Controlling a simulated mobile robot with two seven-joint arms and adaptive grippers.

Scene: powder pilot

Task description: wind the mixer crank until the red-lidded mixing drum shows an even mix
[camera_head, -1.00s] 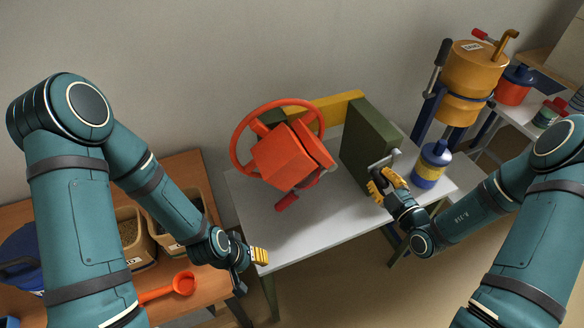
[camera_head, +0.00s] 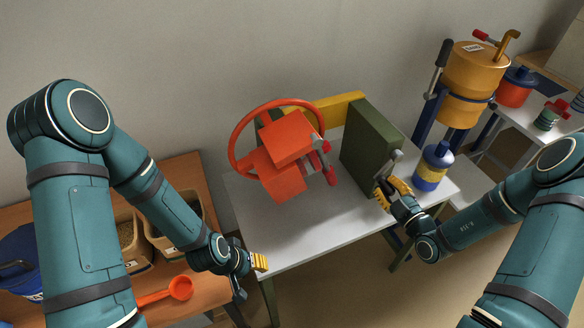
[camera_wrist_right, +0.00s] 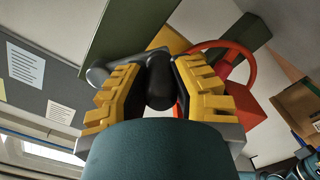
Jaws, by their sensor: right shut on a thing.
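The mixing drum (camera_head: 277,176) is an angular orange-red body of two joined blocks inside a red ring (camera_head: 236,133), on the mixer at the middle of the grey-white table. A grey clamp with red grips shows at its right side. I cannot make out the mix inside. The crank (camera_head: 396,160) sticks out from the dark green housing (camera_head: 370,148). My right gripper (camera_head: 392,190) is shut on the crank's handle; in the right wrist view its black grip (camera_wrist_right: 160,82) lies between the yellow fingers. My left gripper (camera_head: 251,277) is open and empty beyond the table's left front edge.
A blue jar with a yellow band (camera_head: 431,168) stands close to the crank at the table's right. An orange hopper (camera_head: 470,75) stands behind it. Bins and a red scoop (camera_head: 180,288) are on the wooden table at left. The grey-white table's front (camera_head: 300,235) is clear.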

